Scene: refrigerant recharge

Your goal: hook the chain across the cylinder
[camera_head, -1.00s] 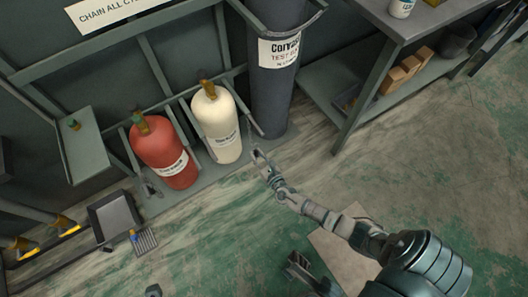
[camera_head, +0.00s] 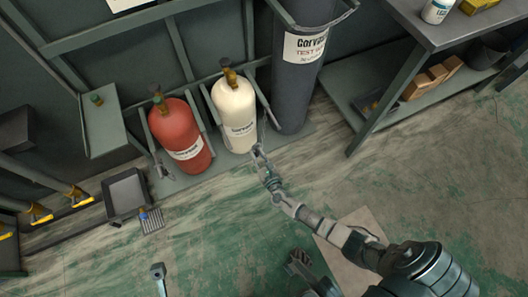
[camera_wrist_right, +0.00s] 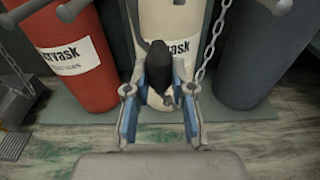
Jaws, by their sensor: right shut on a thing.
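The cream cylinder (camera_head: 235,115) stands upright in the rack between the red cylinder (camera_head: 178,135) and the tall dark grey cylinder (camera_head: 292,90). My right gripper (camera_head: 258,152) is low in front of it, at its right side. In the right wrist view the chain (camera_wrist_right: 211,40) hangs at the right and runs down to behind the right finger. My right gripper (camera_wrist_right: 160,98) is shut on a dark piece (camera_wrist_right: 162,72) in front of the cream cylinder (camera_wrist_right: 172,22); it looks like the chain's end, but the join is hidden.
Rack posts and rails flank the cylinders. A bench with a lower shelf (camera_head: 395,108) stands at the right, holding wooden blocks (camera_head: 432,78). A dark tray (camera_head: 125,194) and a grate (camera_head: 151,220) lie at the left.

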